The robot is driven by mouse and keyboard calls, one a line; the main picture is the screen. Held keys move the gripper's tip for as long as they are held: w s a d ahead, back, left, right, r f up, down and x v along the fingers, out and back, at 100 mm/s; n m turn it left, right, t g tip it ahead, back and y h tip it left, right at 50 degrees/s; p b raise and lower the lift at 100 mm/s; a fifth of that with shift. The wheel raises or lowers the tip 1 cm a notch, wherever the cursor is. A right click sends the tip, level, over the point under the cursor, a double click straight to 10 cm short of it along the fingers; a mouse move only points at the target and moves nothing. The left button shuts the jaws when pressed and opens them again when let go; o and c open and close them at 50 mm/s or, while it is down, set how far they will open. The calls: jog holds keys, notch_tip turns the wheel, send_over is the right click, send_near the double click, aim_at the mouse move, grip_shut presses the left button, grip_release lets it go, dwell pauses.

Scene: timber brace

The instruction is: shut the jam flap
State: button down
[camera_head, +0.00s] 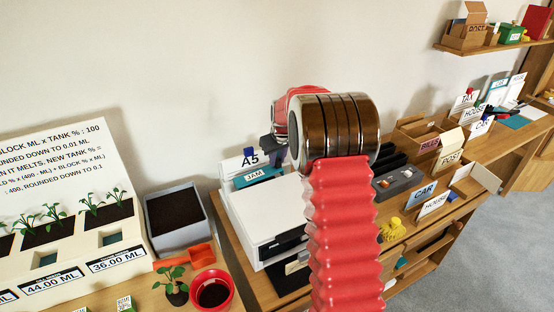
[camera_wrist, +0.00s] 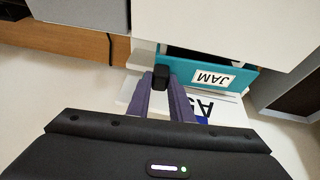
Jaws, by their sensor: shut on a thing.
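The jam flap (camera_head: 262,175) is a teal panel with a white JAM label, on top of the white printer (camera_head: 262,208). In the wrist view the flap (camera_wrist: 222,82) shows upside down. A dark gap (camera_wrist: 195,53) lies between it and the white body, so it stands at least partly open. My gripper (camera_wrist: 163,92) has its purple fingers closed on a small black knob (camera_wrist: 161,74) at the flap's left edge in that view. In the head view my gripper (camera_head: 274,148) is partly hidden behind my wrist.
A white A5 sign (camera_head: 250,157) stands just behind the flap. A grey planter (camera_head: 177,222) and a red pot (camera_head: 213,291) are left of the printer. Letter boxes (camera_head: 420,133) and a grey device (camera_head: 399,182) crowd the right side.

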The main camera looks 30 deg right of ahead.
jog(key=shift+f, duration=0.15)
jog(key=shift+d+f, duration=0.3)
jog(key=shift+f, duration=0.6)
jog(key=c, duration=1.6)
grip_release()
jog(key=shift+r, duration=0.1)
jog(key=v, duration=1.3)
jog(key=shift+s+r, duration=0.2)
jog(key=shift+r, duration=0.05)
